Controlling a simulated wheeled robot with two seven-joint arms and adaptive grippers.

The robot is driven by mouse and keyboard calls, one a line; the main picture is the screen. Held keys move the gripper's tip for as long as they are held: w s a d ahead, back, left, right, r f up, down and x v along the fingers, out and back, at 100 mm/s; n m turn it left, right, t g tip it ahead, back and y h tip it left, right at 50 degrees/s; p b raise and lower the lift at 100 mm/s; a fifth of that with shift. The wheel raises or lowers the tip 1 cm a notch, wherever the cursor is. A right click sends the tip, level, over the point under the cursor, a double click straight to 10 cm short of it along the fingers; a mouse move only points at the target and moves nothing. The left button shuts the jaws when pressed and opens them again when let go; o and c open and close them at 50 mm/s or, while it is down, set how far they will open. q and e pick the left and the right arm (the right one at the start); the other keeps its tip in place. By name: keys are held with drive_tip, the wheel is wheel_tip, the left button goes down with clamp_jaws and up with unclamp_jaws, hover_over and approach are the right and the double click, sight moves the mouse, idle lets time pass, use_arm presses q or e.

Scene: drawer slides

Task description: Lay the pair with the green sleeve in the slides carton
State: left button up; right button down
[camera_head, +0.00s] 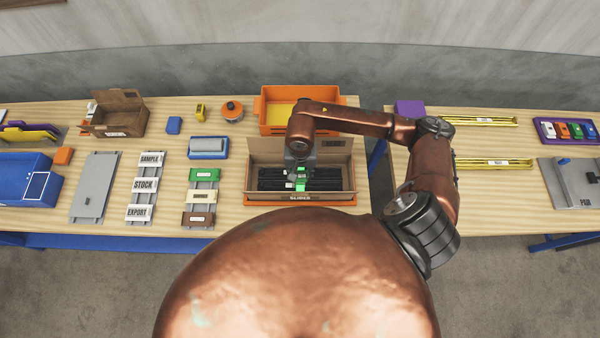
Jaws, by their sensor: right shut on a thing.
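The slides carton (251,150) is an open brown cardboard box with a label on its front wall, at the middle of the near table. Dark slides (335,182) lie lengthwise inside it. The green sleeve (301,184) shows at the middle of the carton, directly under my right gripper (300,175). The right gripper reaches down into the carton from above and is shut on the pair with the green sleeve. The arm hides part of the carton's back, and I cannot tell whether the pair touches the carton floor. My left gripper is not in view.
An orange bin (272,108) stands right behind the carton. A blue-grey block (208,147) stands behind that rack. Yellow slides (495,164) lie on the right table, across a gap.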

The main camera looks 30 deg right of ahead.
idle(0.4)
drive_tip(key=c, duration=1.3)
unclamp_jaws()
drive_tip(key=shift+o, duration=0.2)
wheel_tip(320, 180, up, 12)
